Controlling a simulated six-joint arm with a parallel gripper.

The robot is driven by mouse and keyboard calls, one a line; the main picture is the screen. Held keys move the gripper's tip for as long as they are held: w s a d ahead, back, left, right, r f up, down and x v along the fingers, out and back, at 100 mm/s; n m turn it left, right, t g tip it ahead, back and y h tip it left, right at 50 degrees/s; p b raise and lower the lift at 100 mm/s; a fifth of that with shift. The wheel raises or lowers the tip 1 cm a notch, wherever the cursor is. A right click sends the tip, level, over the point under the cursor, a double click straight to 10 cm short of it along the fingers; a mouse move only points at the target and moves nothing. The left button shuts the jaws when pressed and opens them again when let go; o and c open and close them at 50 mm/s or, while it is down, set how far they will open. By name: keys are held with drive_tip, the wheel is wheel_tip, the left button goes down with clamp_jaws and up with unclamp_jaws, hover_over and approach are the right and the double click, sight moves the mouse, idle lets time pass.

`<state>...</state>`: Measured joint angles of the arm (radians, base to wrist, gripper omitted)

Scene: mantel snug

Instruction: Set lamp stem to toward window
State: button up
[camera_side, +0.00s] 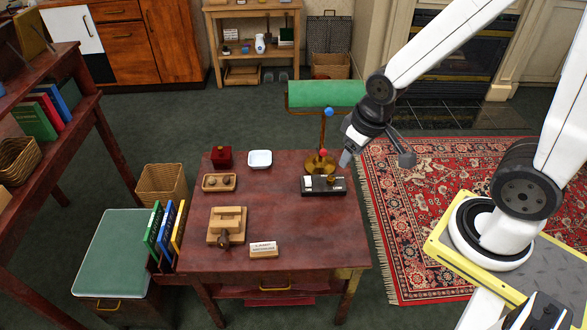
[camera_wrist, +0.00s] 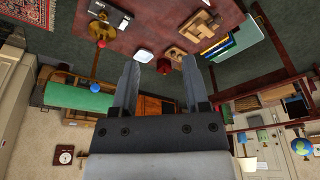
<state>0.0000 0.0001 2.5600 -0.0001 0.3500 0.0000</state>
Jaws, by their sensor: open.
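The lamp has a green shade (camera_side: 326,93) held up by a thin stem (camera_side: 322,133) on a round brass base (camera_side: 320,163). It stands near the table's far right edge. A blue ball (camera_side: 328,112) sits at the stem's top and a red ball (camera_side: 323,153) near its foot. In the wrist view the green shade (camera_wrist: 78,97) lies left of the fingers. My gripper (camera_side: 347,157) is just right of the lamp in the side view, apart from the stem. Its jaws (camera_wrist: 161,68) are open with nothing between them. No window is visible.
The red-brown table (camera_side: 300,235) also holds a black desk stand (camera_side: 323,186) close to the lamp, a white dish (camera_side: 260,159), a red box (camera_side: 221,156), a wooden tray (camera_side: 219,183), a wooden block piece (camera_side: 227,222) and a nameplate (camera_side: 264,249). Its front right is clear.

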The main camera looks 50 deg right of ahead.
drive_tip(key=shift+o, duration=1)
drive_tip(key=w+d+f+n+t, duration=0.2)
drive_tip(key=w, duration=0.5)
drive_tip(key=w+d+f+n+t, duration=0.1)
drive_tip(key=w+d+f+t, duration=0.15)
drive_tip(key=w, duration=0.45)
drive_tip(key=n+t+h, duration=0.4)
drive_tip(key=n+t, duration=0.3)
hover_over(325, 154)
drive_tip(key=w+a, duration=0.2)
drive_tip(key=a, duration=0.4)
wheel_tip(325, 154, down, 18)
drive_tip(key=s+d+f+n+h, duration=0.1)
drive_tip(key=s+f, duration=0.1)
drive_tip(key=s+d+f+n+t, duration=0.1)
drive_tip(key=s+f, duration=0.1)
drive_tip(key=f, duration=0.1)
drive_tip(key=s+d+f+n+t+h, duration=0.1)
drive_tip(key=s+f, duration=0.1)
drive_tip(key=f, duration=0.1)
drive_tip(key=shift+d+f+t+h, duration=0.2)
drive_tip(key=shift+d+t+h, duration=0.1)
drive_tip(key=shift+d, duration=0.1)
drive_tip(key=shift+s+f+n, duration=0.2)
drive_tip(key=shift+s+n, duration=0.1)
drive_tip(key=shift+s, duration=0.05)
drive_tip(key=shift+w+d, duration=0.1)
drive_tip(key=shift+w, duration=0.05)
